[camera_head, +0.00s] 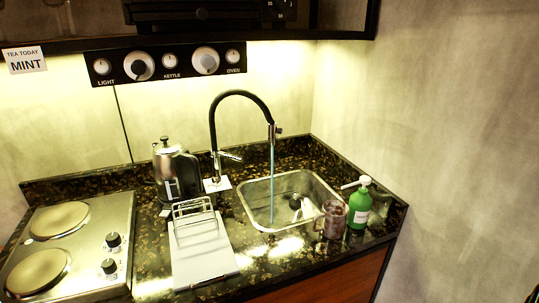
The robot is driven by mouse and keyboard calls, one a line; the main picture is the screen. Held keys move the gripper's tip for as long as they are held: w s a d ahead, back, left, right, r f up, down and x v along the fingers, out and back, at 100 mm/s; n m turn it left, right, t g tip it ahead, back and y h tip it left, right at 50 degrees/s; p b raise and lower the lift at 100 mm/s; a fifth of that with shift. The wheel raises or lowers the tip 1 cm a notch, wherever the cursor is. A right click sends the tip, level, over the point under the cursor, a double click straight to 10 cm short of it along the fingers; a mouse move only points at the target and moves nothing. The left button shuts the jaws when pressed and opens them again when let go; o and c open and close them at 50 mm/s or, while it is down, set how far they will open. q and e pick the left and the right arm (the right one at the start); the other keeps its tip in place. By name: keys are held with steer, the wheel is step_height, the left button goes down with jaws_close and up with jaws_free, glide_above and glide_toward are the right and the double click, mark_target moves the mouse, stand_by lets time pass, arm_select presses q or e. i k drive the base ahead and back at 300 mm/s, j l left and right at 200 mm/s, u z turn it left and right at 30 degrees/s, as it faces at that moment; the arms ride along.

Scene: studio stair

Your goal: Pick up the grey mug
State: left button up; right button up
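A mug (333,220) with a mottled grey-brown look stands upright on the dark counter, at the front right corner of the sink (247,212). A handle seems to show on its left side, toward the sink. A green pump bottle (359,209) stands close to its right; I cannot tell if they touch.
A black tap (240,93) arches over the sink, with a bluish stream below its spout. A metal kettle (176,175), a white rack with a board (203,258) and a two-plate hob (68,245) stand left. Cabinets hang above. A wall (440,130) bounds the right.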

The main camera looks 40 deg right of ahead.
mark_target(335, 217)
steer(key=z, duration=1.6)
